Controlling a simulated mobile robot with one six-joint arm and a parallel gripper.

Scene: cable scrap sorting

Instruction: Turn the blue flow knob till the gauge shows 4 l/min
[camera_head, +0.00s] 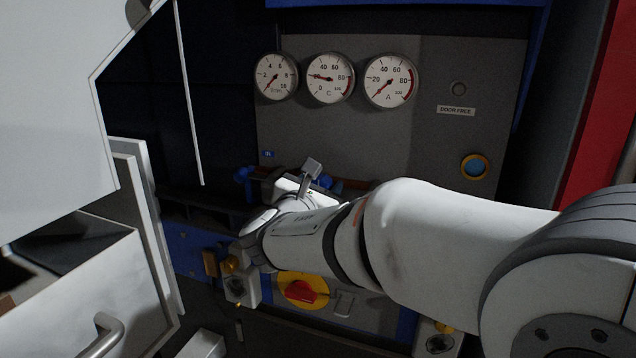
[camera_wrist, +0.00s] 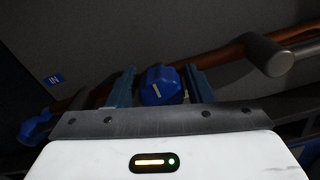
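The blue flow knob (camera_wrist: 162,86) has a white line on its face and shows in the wrist view between the two fingers of my gripper (camera_wrist: 160,76). The fingers stand on either side of it with a gap at the left. At the right the finger is very close, and I cannot tell whether it touches. The flow gauge (camera_head: 275,77), marked in l/min, is the left of three dials. Its red needle points to the lower left, near the bottom of the scale.
A middle gauge (camera_head: 330,78) marked C and a right gauge (camera_head: 391,80) marked A sit beside it. A red knob on yellow (camera_head: 301,291) is below my arm. A white cabinet (camera_head: 60,290) stands at left.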

